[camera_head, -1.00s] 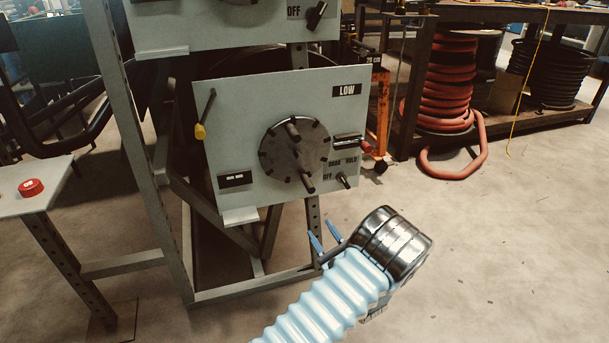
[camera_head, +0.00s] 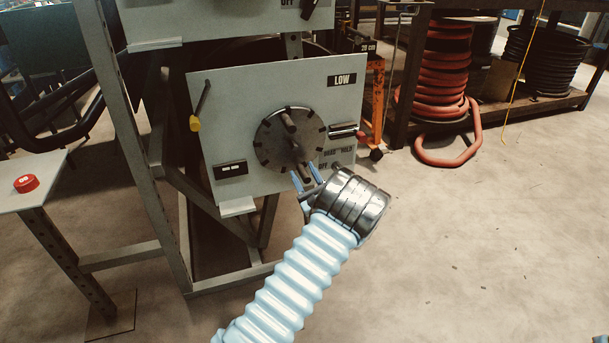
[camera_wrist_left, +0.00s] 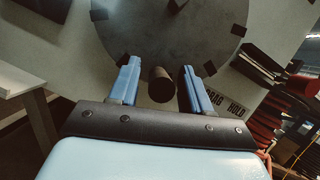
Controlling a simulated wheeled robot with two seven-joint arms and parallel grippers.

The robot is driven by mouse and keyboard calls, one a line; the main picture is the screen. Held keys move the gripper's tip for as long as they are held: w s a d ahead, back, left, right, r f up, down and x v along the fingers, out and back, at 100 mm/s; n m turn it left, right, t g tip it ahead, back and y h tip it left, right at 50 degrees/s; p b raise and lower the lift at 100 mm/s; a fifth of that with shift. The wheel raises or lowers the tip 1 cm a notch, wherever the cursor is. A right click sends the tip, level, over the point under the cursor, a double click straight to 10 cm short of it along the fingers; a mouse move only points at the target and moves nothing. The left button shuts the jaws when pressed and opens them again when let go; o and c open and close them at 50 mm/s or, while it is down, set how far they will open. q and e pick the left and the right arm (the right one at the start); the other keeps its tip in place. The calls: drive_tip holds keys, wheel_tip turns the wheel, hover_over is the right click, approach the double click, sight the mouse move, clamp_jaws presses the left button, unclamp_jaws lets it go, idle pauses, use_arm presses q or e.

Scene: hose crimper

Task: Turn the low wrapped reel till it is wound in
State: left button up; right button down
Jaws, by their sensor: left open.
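The LOW panel (camera_head: 225,105) is a grey plate on the metal frame, with a dark round disc (camera_head: 270,145) at its middle. The disc has lugs around its rim and a crank handle (camera_head: 303,168) standing out at its lower part; the handle's end also shows in the left wrist view (camera_wrist_left: 162,85). My left gripper (camera_head: 307,180) is open, its blue fingers on either side of the handle's end and apart from it in the left wrist view (camera_wrist_left: 162,88). The reel behind the panel is mostly hidden. My right gripper is not in view.
A lever with a yellow knob (camera_head: 195,123) is at the panel's left. A red button (camera_head: 26,183) is on a side table. Red hose (camera_head: 445,85) lies at right; the floor between is clear.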

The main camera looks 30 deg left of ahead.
use_arm(q)
drive_tip(key=shift+a, duration=0.1)
clamp_jaws()
drive_tip(key=shift+w+d+r+n+g+y+b, duration=0.2)
drive_tip(key=shift+w+d+n+g+b, duration=0.25)
drive_tip(key=shift+n, duration=0.55)
drive_tip(key=shift+w+d+r+n+g+y+b, duration=0.15)
drive_tip(key=shift+w+d+n+g+b, duration=0.3)
drive_tip(key=shift+n, duration=0.55)
drive_tip(key=shift+w+d+r+n+g+b, duration=0.15)
drive_tip(key=shift+w+r+n+g+b, duration=0.15)
drive_tip(key=shift+n, duration=0.3)
drive_tip(key=shift+w+d+r+n+g+b, duration=0.15)
drive_tip(key=shift+n+b, duration=0.25)
drive_tip(key=shift+n, duration=0.2)
drive_tip(key=shift+w+d+r+n+g, duration=0.2)
drive_tip(key=shift+r+n+g, duration=0.15)
drive_tip(key=shift+n, duration=0.15)
